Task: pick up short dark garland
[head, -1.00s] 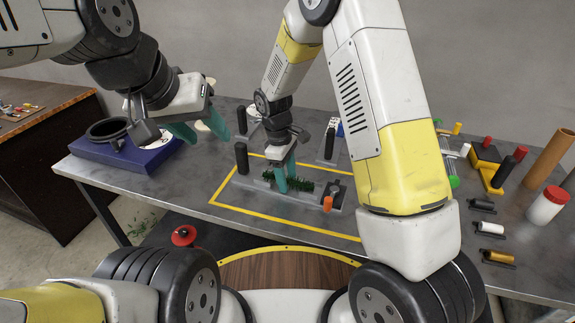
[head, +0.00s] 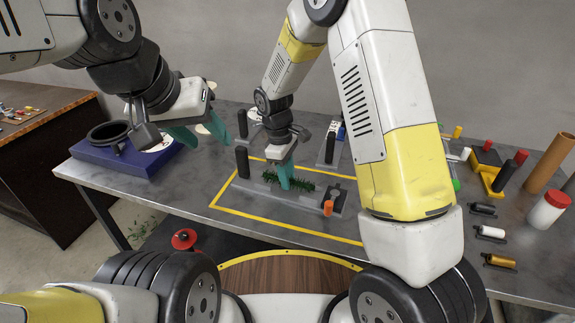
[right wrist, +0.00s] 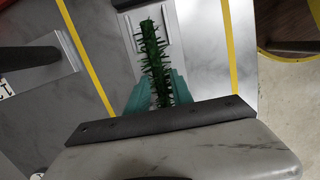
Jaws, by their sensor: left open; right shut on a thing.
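The short dark green garland (head: 304,186) is at the grey fixture (head: 257,187) inside the yellow-outlined area. It also shows in the right wrist view (right wrist: 150,45), running between the teal fingers. My right gripper (head: 286,180) points down and is shut on the garland near its middle. Whether the garland still touches the fixture is hard to tell. My left gripper (head: 212,133) is open and empty, held above the table to the left of the fixture.
A blue box (head: 120,158) with a black ring stands at the table's left. Black posts on grey bases stand behind the fixture. Small rollers, a brown tube (head: 549,160) and a white jar (head: 549,208) are at the right. The front yellow-marked strip is clear.

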